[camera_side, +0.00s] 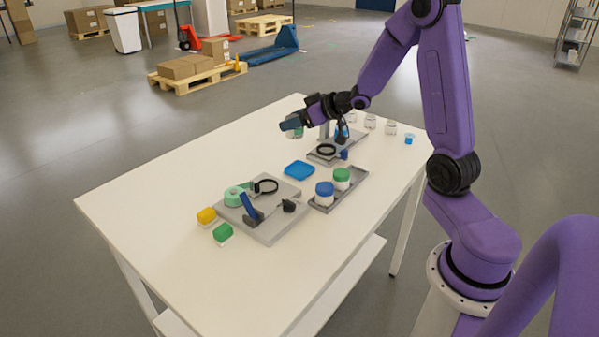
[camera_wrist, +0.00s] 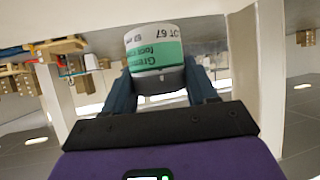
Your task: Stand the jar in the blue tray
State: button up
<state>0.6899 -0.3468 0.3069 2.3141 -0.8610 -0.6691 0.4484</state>
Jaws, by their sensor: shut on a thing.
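My gripper (camera_side: 290,126) is level above the far part of the table and shut on a jar. In the side view only a small green and white part of the jar (camera_side: 298,133) shows below the fingers; the rest is hidden. The jar is apart from the tray.
A grey tray (camera_side: 318,206) holds a blue-lidded jar (camera_side: 324,194) and a green-lidded jar (camera_side: 341,179), right of the blue tray. A grey fixture (camera_side: 286,223) stands in front. A station with a black ring (camera_side: 326,150) stands behind. Clear jars (camera_side: 370,121) stand far right. The table's left side is clear.

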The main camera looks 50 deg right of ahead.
aim_at(300, 171)
jog(key=s+d+f+n+g+y, duration=0.1)
jog(key=s+f+n+y, duration=0.2)
jog(key=s, duration=0.7)
jog(key=shift+n+g+y, duration=0.3)
jog(key=shift+n+y, duration=0.2)
jog(key=w+d+f, duration=0.1)
jog(key=w, duration=0.1)
jog(key=w+d+f, duration=0.1)
jog(key=w, duration=0.2)
jog(key=w+d+f, duration=0.1)
jog(key=w+f, duration=0.1)
jog(key=w, duration=0.1)
jog(key=w+f, duration=0.1)
jog(key=w+d+f, duration=0.1)
jog(key=w+f, duration=0.2)
jog(key=f, duration=0.1)
jog(key=shift+w+d+f, duration=0.2)
jog(key=shift+w+d, duration=0.05)
jog(key=shift+w+d+f, duration=0.1)
jog(key=shift+w+f, duration=0.1)
jog(key=shift+f, duration=1.55)
jog(key=shift+f, duration=0.15)
jog(key=o, duration=1.1)
